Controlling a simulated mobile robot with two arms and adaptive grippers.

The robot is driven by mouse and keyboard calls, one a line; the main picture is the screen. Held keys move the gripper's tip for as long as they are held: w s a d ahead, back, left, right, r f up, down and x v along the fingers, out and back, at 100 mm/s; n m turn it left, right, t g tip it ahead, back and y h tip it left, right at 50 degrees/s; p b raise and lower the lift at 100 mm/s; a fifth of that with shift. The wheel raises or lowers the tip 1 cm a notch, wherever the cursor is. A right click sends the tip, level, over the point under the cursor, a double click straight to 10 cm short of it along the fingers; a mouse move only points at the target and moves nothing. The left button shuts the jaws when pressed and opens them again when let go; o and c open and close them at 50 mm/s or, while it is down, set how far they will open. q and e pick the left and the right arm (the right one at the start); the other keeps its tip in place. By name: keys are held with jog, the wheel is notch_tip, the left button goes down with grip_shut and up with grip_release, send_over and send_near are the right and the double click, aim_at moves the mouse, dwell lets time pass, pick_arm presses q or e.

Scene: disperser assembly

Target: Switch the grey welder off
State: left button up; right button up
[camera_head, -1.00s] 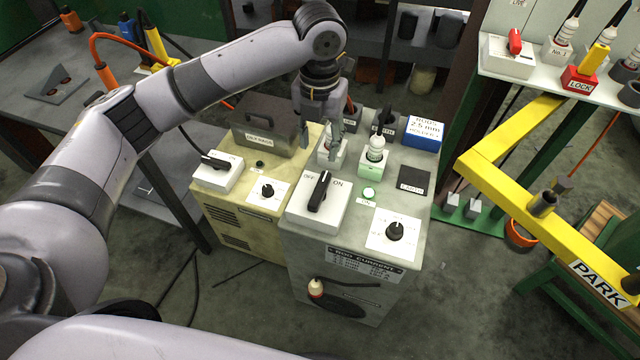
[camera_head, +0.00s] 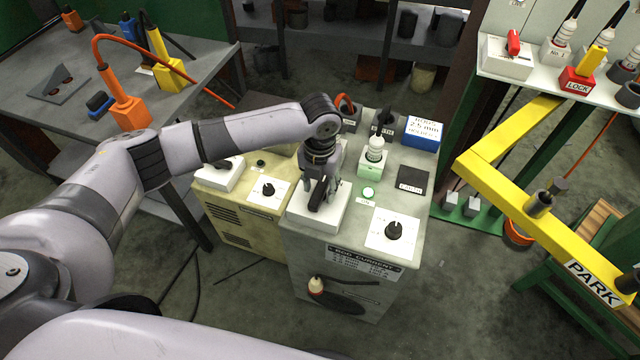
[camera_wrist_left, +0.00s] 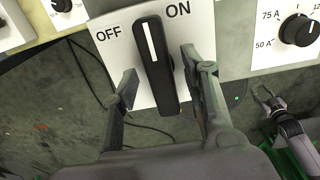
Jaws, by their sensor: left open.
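The grey welder (camera_head: 300,243) stands in the middle of the head view. Its power switch (camera_wrist_left: 157,65) is a black lever on a white plate marked OFF and ON. The lever's white line points between the two words, and I cannot tell which setting it is on. My left gripper (camera_wrist_left: 164,73) is open above the plate, one finger on each side of the lever, with gaps showing on both sides. In the head view the left gripper (camera_head: 319,192) covers much of the switch. My right gripper (camera_wrist_left: 272,97) shows small at the right of the left wrist view.
A yellowish welder (camera_head: 240,225) with its own switch stands close on the left. The grey welder's top also carries a current knob (camera_head: 394,230), a green-based plug (camera_head: 372,160) and a blue box (camera_head: 424,133). A yellow PARK frame (camera_head: 500,185) stands to the right.

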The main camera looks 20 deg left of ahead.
pick_arm(q)
grip_shut()
dwell(0.5)
jog(key=shift+r, duration=0.1)
jog(key=shift+r+n+p, duration=0.15)
jog(key=shift+n+p, duration=0.85)
jog(key=shift+p, duration=0.2)
jog(key=shift+n+p, duration=0.85)
jog(key=shift+n, duration=0.05)
jog(key=n+p, duration=0.3)
jog(key=n, duration=0.1)
jog(key=shift+n, duration=0.3)
jog(key=n+p, duration=0.4)
jog(key=n, duration=0.1)
jog(key=shift+n+p, duration=1.1)
jog(key=shift+n, duration=1.2)
